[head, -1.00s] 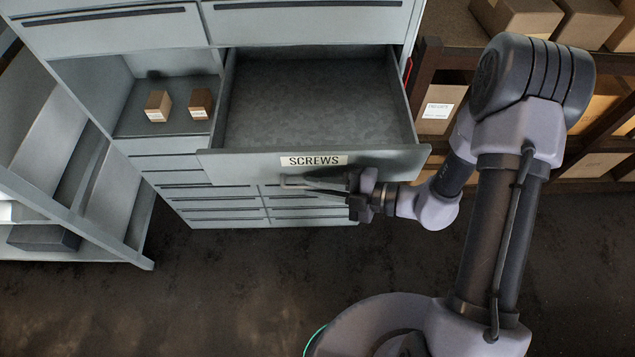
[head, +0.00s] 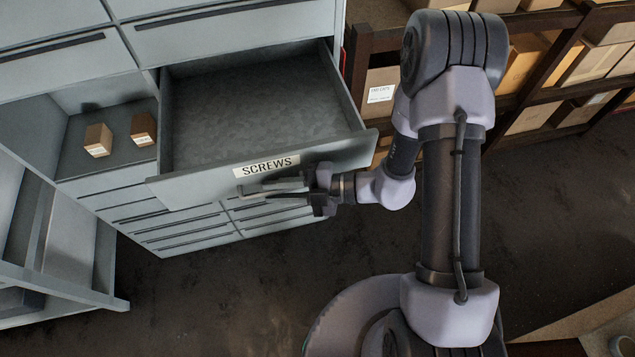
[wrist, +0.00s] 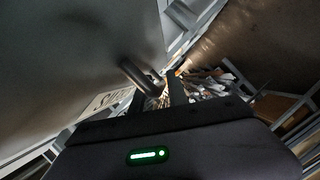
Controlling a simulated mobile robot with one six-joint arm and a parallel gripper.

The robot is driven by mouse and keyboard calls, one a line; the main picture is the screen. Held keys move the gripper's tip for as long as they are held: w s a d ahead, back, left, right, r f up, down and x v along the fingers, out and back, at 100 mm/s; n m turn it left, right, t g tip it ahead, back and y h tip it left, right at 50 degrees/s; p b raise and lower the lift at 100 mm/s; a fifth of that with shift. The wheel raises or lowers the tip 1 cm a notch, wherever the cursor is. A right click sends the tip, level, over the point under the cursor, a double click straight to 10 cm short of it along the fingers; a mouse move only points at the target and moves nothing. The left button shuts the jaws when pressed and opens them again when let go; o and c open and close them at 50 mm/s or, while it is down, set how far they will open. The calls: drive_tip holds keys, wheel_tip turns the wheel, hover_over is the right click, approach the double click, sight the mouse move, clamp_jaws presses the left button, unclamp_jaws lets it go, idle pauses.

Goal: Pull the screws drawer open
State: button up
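The grey screws drawer (head: 205,180) is pulled well out of the cabinet, and its empty inside shows in the head view. Its front carries a white SCREWS label (head: 266,166). A bar handle (head: 250,189) sits below the label. My gripper (head: 280,189) reaches it from the right, its fingers on either side of the bar and closed on it. In the wrist view the handle (wrist: 138,75) runs in between the fingertips (wrist: 158,88). The drawer front fills the left of that view. The handle's near end is hidden by the fingers.
Two small boxes (head: 98,140) (head: 143,128) sit in an open compartment left of the drawer. Closed drawers lie above and below. A wooden shelf with cartons (head: 380,94) stands to the right. The dark floor (head: 230,290) in front is clear.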

drive_tip(key=v, duration=1.7)
drive_tip(key=shift+d, duration=0.15)
drive_tip(key=s+f+m+t+h+b, duration=0.1)
drive_tip(key=s+f+m+h+b, duration=0.1)
drive_tip(key=m+b, duration=0.6)
drive_tip(key=s+f+m+t+h+b, duration=0.2)
drive_tip(key=m+h+b, duration=0.5)
drive_tip(key=m, duration=0.7)
drive_tip(key=s+d+f+m+t+h+b, duration=0.1)
drive_tip(key=s+f+m+h+b, duration=0.2)
drive_tip(key=m+b, duration=0.7)
drive_tip(key=shift+s+f+m+h+b, duration=0.15)
drive_tip(key=shift+s+m+h+b, duration=0.25)
drive_tip(key=shift+s+h+b, duration=0.5)
